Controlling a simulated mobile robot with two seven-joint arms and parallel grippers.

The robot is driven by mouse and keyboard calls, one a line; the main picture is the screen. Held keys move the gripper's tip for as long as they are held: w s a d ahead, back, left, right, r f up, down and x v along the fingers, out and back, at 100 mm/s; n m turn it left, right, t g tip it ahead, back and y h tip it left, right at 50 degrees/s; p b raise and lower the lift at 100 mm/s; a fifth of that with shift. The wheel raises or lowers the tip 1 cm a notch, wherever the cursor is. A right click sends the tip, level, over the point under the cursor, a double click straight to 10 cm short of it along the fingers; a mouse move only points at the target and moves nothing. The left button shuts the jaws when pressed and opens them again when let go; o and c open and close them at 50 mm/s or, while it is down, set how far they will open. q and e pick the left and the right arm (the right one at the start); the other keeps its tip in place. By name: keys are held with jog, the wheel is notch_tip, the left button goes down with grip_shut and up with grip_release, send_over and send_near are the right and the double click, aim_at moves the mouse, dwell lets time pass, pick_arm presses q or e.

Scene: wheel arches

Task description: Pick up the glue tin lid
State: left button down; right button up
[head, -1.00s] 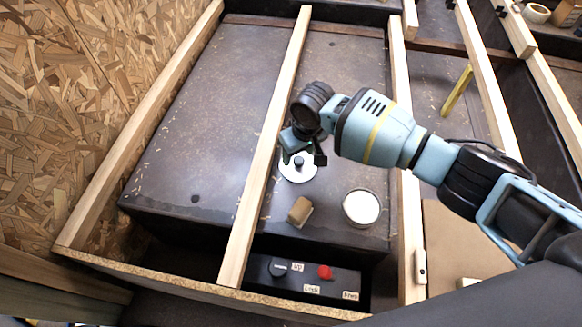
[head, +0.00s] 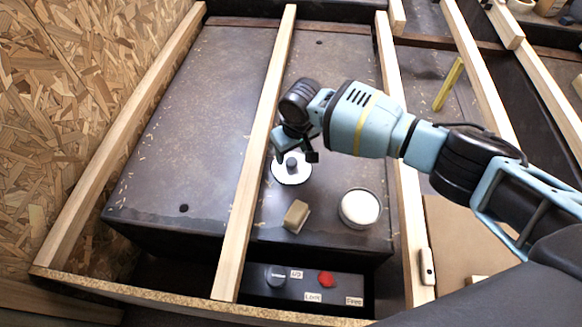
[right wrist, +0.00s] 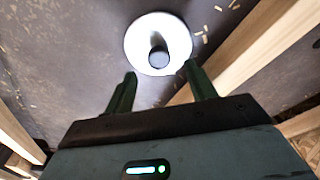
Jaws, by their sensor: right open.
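The glue tin lid (head: 291,178) is a white disc with a dark upright knob in its middle. It lies flat on the dark surface between two wooden battens. It also shows in the right wrist view (right wrist: 140,45), just beyond the fingertips. My right gripper (head: 297,153) is over the lid's far side in the head view and hides part of it. Its two fingers (right wrist: 160,70) are apart with nothing between them, and the knob stands ahead of the gap. A round open tin (head: 360,208) with white contents stands to the lid's lower right. My left gripper is out of view.
A small tan block (head: 296,216) lies between the lid and the front edge. Wooden battens (head: 262,150) and (head: 405,200) run either side. The wide dark surface at left is clear.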

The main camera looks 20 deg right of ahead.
aim_at(291, 161)
jog(key=f+b, duration=0.1)
jog(key=f, duration=0.3)
jog(key=shift+w+f+b, duration=0.1)
jog(key=shift+w+b, duration=0.1)
jog(key=shift+b, duration=0.15)
jog(key=shift+c, duration=0.4)
jog(key=c, duration=1)
notch_tip(291, 161, up, 10)
jog(key=p, duration=0.4)
